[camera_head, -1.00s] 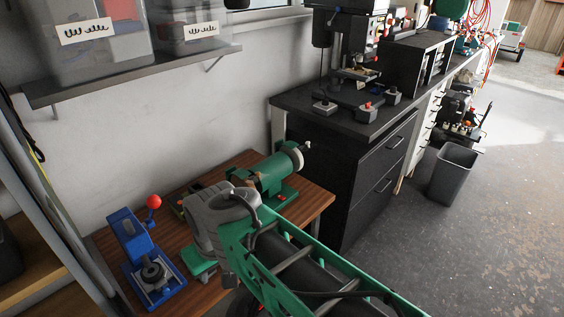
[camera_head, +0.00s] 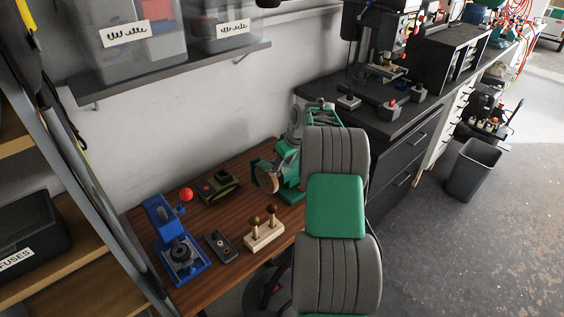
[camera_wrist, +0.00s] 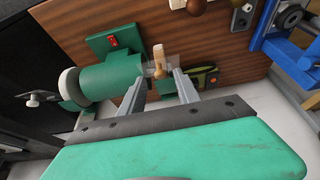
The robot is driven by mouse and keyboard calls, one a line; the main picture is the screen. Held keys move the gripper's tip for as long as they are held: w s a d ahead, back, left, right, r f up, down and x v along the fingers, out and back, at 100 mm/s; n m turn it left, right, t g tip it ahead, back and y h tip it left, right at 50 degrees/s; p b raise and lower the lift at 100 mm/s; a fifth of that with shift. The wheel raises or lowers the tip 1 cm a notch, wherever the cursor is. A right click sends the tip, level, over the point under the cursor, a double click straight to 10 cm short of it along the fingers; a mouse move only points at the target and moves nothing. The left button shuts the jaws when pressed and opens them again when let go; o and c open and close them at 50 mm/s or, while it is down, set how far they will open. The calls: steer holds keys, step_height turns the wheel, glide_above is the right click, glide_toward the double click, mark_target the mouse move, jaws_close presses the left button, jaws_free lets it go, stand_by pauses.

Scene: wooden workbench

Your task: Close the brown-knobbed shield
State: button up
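The green grinder (camera_head: 288,160) stands at the right end of the wooden bench, partly covered by my arm in the head view. Its green body (camera_wrist: 112,80) and pale wheel (camera_wrist: 69,84) show at left in the wrist view. A small tan-brown knob-like piece (camera_wrist: 158,62) shows beside the body, with a faint clear pane around it that may be the shield. My gripper (camera_wrist: 159,80) is open, its two grey fingers either side of this piece with nothing visibly clamped. The shield's angle cannot be told. In the head view my gripper is hidden.
A wooden block with two knobbed levers (camera_head: 264,236), a grey switch box (camera_head: 221,246), a blue press with a red ball (camera_head: 172,240) and a dark green-yellow device (camera_head: 217,187) stand on the bench (camera_head: 205,290). A black cabinet (camera_head: 400,160) adjoins at right.

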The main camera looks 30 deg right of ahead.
steer(key=shift+x, duration=0.85)
steer(key=shift+c, duration=0.3)
jaws_close()
